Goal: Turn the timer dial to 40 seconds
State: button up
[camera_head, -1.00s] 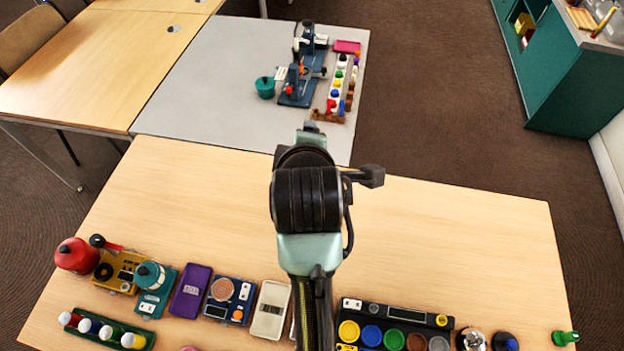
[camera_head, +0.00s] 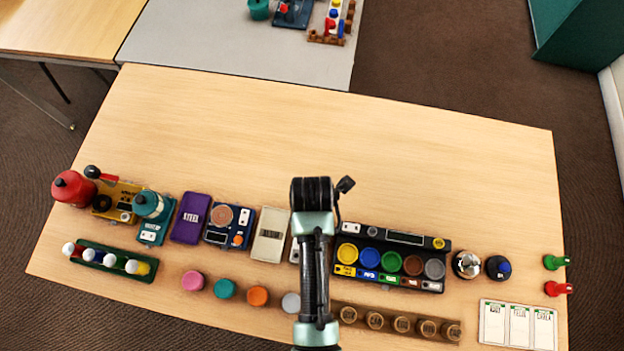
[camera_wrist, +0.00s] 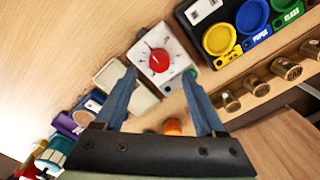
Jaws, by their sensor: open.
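The timer is a white box (camera_wrist: 178,41) with a red round dial (camera_wrist: 159,61) and dark tick marks around it. In the wrist view it lies beyond my fingertips, with the dial about between their lines. The dial's setting is too small to read. In the head view only a white edge of the timer (camera_head: 294,250) shows beside my arm, which hides the rest. My gripper (camera_wrist: 159,76) is open and empty, its two blue-grey fingers wide apart and not seen touching the dial. The head view does not show the fingers clearly.
A black tray of coloured cups (camera_head: 391,280) stands right of the timer and a cream box (camera_head: 269,236) left of it. A wooden rack (camera_head: 392,323) and loose coloured caps (camera_head: 257,296) lie nearer the front. The back of the table (camera_head: 300,120) is clear.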

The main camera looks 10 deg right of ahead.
notch_tip(320, 180, down, 5)
jog(key=shift+r, duration=0.1)
dwell(0.3)
grip_shut()
